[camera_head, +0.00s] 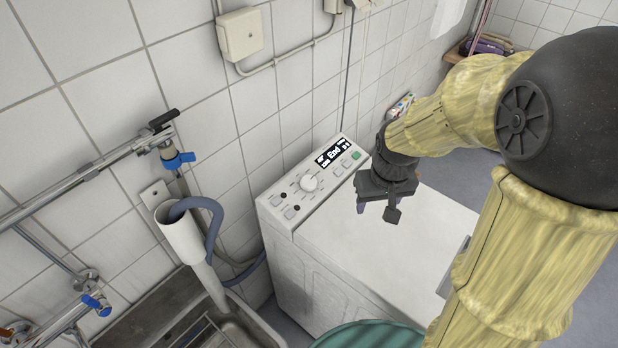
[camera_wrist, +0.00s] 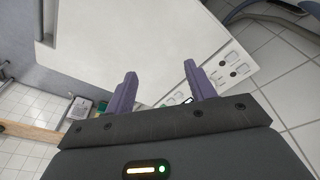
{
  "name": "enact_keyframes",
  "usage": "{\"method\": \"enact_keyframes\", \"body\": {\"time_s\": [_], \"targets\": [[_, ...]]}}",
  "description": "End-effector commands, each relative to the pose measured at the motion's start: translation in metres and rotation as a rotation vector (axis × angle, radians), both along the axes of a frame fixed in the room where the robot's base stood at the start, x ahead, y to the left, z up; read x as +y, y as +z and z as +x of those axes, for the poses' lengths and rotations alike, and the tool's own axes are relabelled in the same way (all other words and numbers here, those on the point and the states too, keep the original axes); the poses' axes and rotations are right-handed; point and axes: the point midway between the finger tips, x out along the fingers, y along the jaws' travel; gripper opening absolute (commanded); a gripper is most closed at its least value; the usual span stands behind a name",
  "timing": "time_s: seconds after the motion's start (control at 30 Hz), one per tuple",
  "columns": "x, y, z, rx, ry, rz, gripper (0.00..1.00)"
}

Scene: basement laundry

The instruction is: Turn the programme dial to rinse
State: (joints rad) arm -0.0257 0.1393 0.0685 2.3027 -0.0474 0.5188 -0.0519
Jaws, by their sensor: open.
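The programme dial (camera_head: 309,183) is a round white knob on the control panel (camera_head: 279,200) at the back of the white washing machine (camera_head: 375,245). The panel (camera_wrist: 222,70) lies beyond and beside the right finger there. The dial's pointer setting is too small to read.
A grey drain hose (camera_head: 212,225) hooks into a white standpipe (camera_head: 180,235) left of the machine, above a metal sink (camera_head: 165,310). A teal rounded object (camera_head: 368,335) is at the front. The machine's top is clear.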

Motion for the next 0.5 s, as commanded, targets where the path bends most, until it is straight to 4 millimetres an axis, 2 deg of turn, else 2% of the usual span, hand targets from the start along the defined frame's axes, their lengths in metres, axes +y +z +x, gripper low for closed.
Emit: {"method": "enact_keyframes", "body": {"time_s": [0.03,0.2,0.5], "targets": [[0.01,0.001,0.021,0.011,0.047,-0.007,0.55],[0.044,0.008,0.076,0.055,0.199,-0.032,0.55],[0.107,0.016,0.154,0.122,0.427,-0.055,0.55]]}}
